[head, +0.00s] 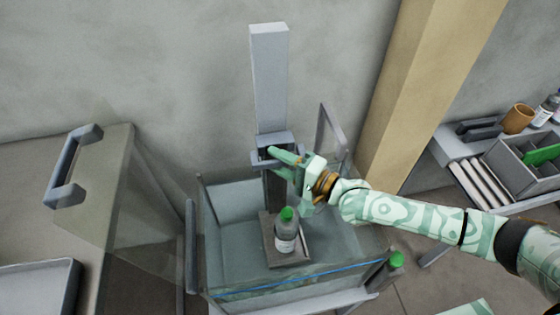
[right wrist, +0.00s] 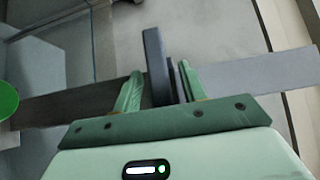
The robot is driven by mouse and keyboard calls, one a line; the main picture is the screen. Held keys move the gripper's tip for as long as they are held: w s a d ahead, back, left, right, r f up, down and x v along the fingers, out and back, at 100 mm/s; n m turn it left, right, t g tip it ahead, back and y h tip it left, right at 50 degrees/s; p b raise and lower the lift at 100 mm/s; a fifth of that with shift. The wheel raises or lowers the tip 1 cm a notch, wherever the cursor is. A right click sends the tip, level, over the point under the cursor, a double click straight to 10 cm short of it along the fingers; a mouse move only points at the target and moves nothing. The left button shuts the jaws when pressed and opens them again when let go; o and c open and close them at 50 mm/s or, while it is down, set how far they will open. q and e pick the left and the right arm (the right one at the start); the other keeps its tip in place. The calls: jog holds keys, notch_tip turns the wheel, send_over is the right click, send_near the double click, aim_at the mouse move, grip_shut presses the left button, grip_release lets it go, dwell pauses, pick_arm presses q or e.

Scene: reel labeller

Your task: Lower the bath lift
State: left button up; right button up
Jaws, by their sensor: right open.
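The bath lift has a tall pale grey post (head: 270,75) with a grey carriage handle (head: 273,139) partway up it. Below, a small lift platform (head: 300,255) carries a bottle with a green cap (head: 286,238) above or within the clear-walled bath (head: 228,262). My right gripper (head: 283,161) is at the carriage handle. In the right wrist view its green fingers (right wrist: 160,82) stand apart, with a dark bar (right wrist: 153,60) of the handle between them. I cannot tell whether either finger touches it. My left gripper is in neither view.
A clear panel with a grey handle (head: 72,165) stands left of the bath, beside a counter. A grey tray (head: 38,288) is at lower left. A tan pillar (head: 425,80) rises behind my right arm. A shelf at right holds a divided bin (head: 525,165) and a brown cup (head: 518,118).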

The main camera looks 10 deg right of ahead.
aim_at(280, 178)
grip_shut()
pick_arm(q)
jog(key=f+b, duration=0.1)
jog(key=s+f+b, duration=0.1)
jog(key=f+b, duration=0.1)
jog(key=b, duration=0.1)
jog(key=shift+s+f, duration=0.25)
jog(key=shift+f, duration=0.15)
pick_arm(e)
notch_tip(280, 178, down, 6)
jog(key=shift+r, duration=0.1)
grip_release()
jog(key=shift+r, duration=0.2)
